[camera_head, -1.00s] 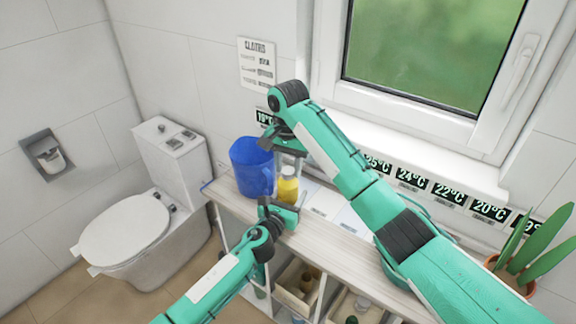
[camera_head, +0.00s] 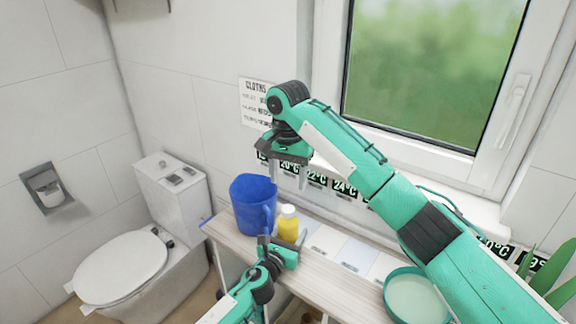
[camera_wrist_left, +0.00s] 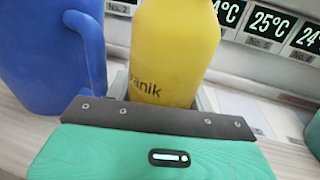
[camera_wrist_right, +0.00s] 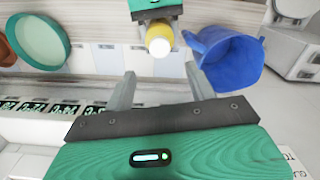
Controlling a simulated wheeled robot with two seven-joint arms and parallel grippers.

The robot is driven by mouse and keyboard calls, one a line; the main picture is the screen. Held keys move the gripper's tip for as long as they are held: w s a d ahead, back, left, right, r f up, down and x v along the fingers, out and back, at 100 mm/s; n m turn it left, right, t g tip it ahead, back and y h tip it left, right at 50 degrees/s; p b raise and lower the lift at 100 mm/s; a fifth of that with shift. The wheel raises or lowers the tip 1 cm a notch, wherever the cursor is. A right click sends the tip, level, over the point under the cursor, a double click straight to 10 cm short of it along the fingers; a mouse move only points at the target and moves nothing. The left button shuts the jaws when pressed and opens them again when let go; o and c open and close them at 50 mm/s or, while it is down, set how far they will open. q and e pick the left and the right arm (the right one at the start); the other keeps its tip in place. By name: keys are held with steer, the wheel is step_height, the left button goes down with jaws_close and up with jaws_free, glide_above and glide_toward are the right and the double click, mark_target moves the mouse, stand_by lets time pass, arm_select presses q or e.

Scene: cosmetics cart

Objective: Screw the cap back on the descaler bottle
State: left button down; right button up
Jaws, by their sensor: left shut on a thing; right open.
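The yellow descaler bottle (camera_head: 288,229) stands upright on the cart top. A white cap (camera_head: 289,210) sits on its top; how tightly it is screwed cannot be told. In the right wrist view the white cap (camera_wrist_right: 160,48) shows from above. My left gripper (camera_head: 285,246) is shut on the bottle's lower body from the front. In the left wrist view the yellow body (camera_wrist_left: 172,60) fills the space between the fingers. My right gripper (camera_head: 288,180) is open and empty above the bottle, apart from the cap, its fingers pointing down (camera_wrist_right: 163,88).
A blue jug (camera_head: 250,205) stands close left of the bottle. A green-rimmed round dish (camera_head: 413,300) lies to the right on the cart top (camera_head: 318,272). Temperature cards (camera_head: 317,177) line the wall behind. The toilet (camera_head: 125,265) is left of the cart.

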steer(key=shift+r, duration=1.6)
arm_select(q)
steer(key=shift+c, duration=2.3)
jaws_free()
steer(key=b+v, duration=0.1)
steer(key=v, duration=1.2)
steer(key=shift+s+a, duration=0.15)
steer(key=shift+s, duration=0.2)
arm_select(e)
steer(key=shift+f, duration=0.55)
steer(key=shift+f, duration=0.15)
